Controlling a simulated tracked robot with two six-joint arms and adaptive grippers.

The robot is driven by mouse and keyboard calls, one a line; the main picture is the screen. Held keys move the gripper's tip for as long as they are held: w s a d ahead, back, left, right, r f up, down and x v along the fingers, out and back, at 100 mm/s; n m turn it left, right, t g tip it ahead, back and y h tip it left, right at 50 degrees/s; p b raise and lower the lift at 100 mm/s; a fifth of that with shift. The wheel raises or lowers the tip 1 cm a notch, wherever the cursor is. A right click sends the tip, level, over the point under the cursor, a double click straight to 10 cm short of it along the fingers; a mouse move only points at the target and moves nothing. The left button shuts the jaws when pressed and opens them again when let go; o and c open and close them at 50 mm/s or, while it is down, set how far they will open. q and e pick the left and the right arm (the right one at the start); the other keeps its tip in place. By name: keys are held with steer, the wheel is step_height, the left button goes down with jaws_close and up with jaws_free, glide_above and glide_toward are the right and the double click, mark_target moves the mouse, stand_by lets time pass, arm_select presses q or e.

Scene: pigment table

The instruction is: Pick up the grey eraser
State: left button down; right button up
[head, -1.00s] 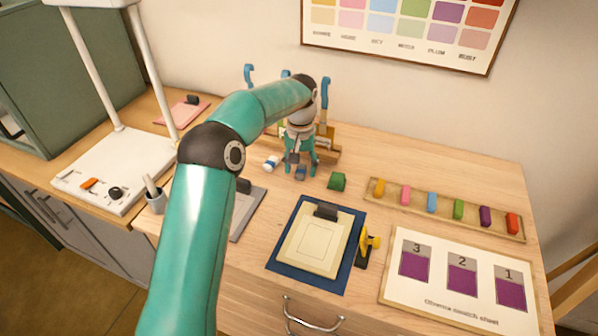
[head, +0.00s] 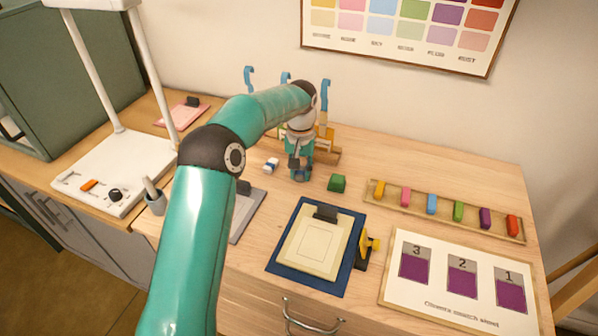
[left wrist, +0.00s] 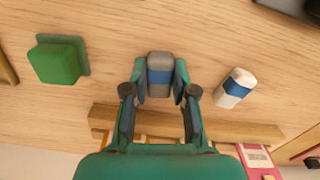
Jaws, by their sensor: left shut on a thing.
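The grey eraser (left wrist: 160,63) with a blue band is between the two fingers of my left gripper (left wrist: 160,82) in the left wrist view. The fingers are shut on its sides. In the head view, my left gripper (head: 301,172) points down at the table and mostly hides the eraser. I cannot tell whether the eraser still touches the table. My right gripper is not in view.
A white eraser with a blue band (head: 271,165) lies just left of the gripper, and a green block (head: 337,183) lies to its right. A wooden rack (head: 328,147) stands behind. A clipboard (head: 315,246) on a blue mat lies in front.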

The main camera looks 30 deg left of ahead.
arm_select(q)
step_height(320, 180, up, 9)
steer(key=shift+w+p, duration=0.1)
steer(key=shift+p, duration=0.35)
step_height(320, 180, up, 10)
steer(key=p, duration=0.5)
glide_above(301, 172)
steer(key=shift+r, duration=0.5)
steer(key=c, duration=1.6)
jaws_free()
steer(key=c, duration=0.3)
steer(key=shift+f, duration=0.15)
jaws_close()
